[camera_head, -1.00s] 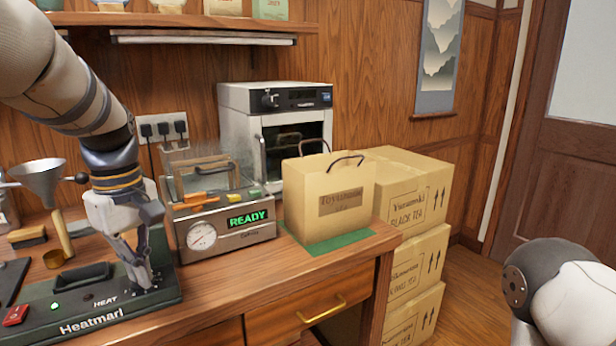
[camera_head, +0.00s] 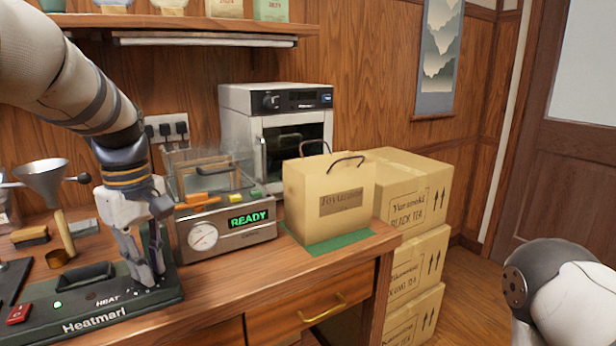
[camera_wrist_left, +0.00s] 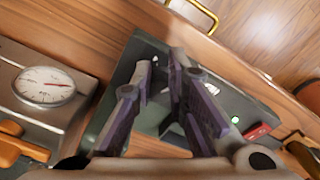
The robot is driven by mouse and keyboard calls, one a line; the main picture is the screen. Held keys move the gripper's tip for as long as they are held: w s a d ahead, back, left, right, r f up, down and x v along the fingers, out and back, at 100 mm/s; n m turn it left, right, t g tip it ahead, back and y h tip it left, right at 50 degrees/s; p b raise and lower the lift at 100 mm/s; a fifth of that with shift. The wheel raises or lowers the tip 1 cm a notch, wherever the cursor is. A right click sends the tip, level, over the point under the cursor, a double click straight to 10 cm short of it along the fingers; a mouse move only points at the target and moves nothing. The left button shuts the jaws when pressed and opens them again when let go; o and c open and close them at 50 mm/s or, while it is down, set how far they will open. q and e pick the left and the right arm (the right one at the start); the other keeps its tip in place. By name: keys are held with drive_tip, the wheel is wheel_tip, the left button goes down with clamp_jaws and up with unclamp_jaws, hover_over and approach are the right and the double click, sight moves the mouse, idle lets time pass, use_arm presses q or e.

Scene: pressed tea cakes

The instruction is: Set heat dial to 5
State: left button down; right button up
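The dark green heat device (camera_head: 95,310), lettered "HEAT" and "Heatmarl", lies on the wooden bench at lower left. It also shows in the left wrist view (camera_wrist_left: 122,88). My left gripper (camera_head: 148,284) points down at its right end. In the left wrist view its fingertips (camera_wrist_left: 161,66) are a little apart, low over the device. The heat dial is not clearly visible; the fingers cover that area, and I cannot tell whether they touch or grip it. My right gripper is out of view.
A press-like machine with a gauge and "READY" display (camera_head: 250,218) stands right of the gripper. A paper bag (camera_head: 320,225) stands beyond it on a green mat (camera_head: 340,243). A red switch (camera_head: 18,314) and funnel (camera_head: 42,175) are at left.

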sight(163, 285)
use_arm(q)
drive_tip(key=shift+w+d+f, duration=0.15)
drive_tip(key=shift+f, duration=0.3)
drive_tip(key=shift+w+d+f, duration=0.1)
drive_tip(key=shift+d+f, duration=0.05)
drive_tip(key=shift+f, duration=0.3)
drive_tip(key=shift+d, duration=0.15)
drive_tip(key=shift+s+d, duration=0.1)
wheel_tip(163, 285, up, 7)
drive_tip(key=shift+w, duration=0.25)
drive_tip(key=shift+f, duration=0.1)
